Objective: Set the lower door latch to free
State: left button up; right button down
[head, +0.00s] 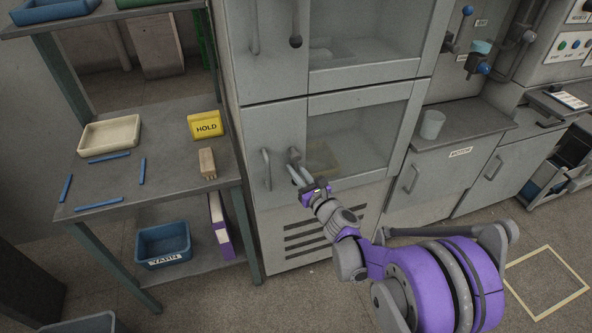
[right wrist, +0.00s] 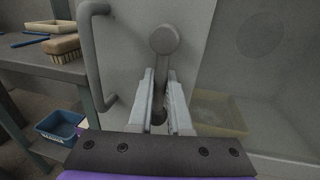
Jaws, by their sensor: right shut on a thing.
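The lower door latch (right wrist: 165,42) is a grey lever with a round end, on the grey lower cabinet door (head: 281,128). In the right wrist view it stands nearly upright, round end at the top. In the head view the latch (head: 294,154) shows just beyond my fingers. My right gripper (head: 300,178) is at the latch, its two fingers (right wrist: 160,100) on either side of the lever and shut on it below the round end. The fingers partly hide the lever's lower part. My left gripper is in neither view.
The door handle (head: 267,169) is close left of the latch. An upper door (head: 272,55) has its own latch (head: 296,40). A counter (head: 460,132) is right.

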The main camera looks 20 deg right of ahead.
aim_at(307, 147)
jog(key=shift+d+n, duration=0.1)
jog(key=shift+n, duration=0.2)
jog(key=d+n+p, duration=0.1)
jog(key=n, duration=0.1)
jog(key=d+r+n+g+p, duration=0.1)
jog(key=n, duration=0.2)
jog(key=d+n+h+p, duration=0.1)
jog(key=n, duration=0.1)
jog(key=shift+w+r, duration=0.1)
jog(key=shift+r, duration=0.2)
jog(key=n, duration=0.1)
jog(key=r+n+p, duration=0.1)
jog(key=d+n+h+p, duration=0.1)
jog(key=n, duration=0.1)
jog(key=shift+d+r+g, duration=0.1)
jog(key=shift+r+g, duration=0.15)
jog(key=shift+g, duration=0.15)
jog(key=shift+d+r+n+h+p, duration=0.1)
jog(key=shift+r+n+h+p, duration=0.25)
jog(key=shift+n+p, duration=0.45)
jog(key=shift+d+r+n+h+p, duration=0.1)
jog(key=shift+r+n+h+p, duration=0.15)
jog(key=shift+r+n+p, duration=0.45)
jog(key=shift+f+n, duration=0.3)
jog(key=c, duration=0.8)
grip_release()
jog(key=shift+c, duration=0.2)
